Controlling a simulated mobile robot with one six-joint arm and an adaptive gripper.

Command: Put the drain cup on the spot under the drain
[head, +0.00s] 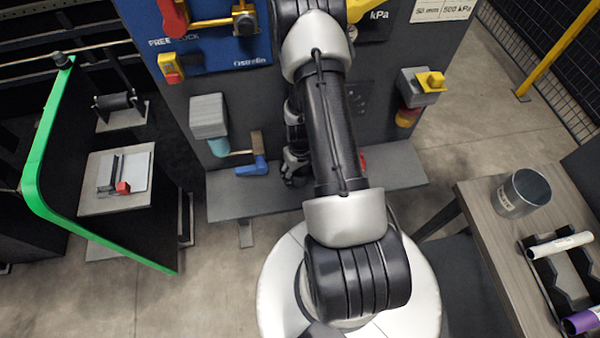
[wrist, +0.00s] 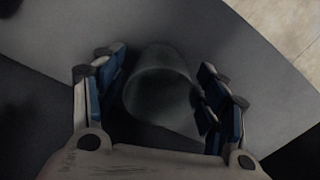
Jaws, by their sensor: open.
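A dark grey cup (wrist: 160,88) stands between the fingers of my gripper (wrist: 160,85) in the wrist view, over a grey surface. The fingers are open, one on each side of the cup; whether the right one touches it is too dark to tell. In the head view my gripper (head: 293,172) is low over the grey shelf (head: 240,195), partly behind my arm, and that cup is hidden. I see no clearly marked spot or drain; a teal piece (head: 219,147) hangs under a grey box on the panel at the left.
A blue-handled valve (head: 259,165) is on the panel, left of my gripper. A grey metal cup (head: 522,193) stands on the right table (head: 480,205) beside a black rack (head: 560,275). A green-edged partition (head: 50,130) is at the left.

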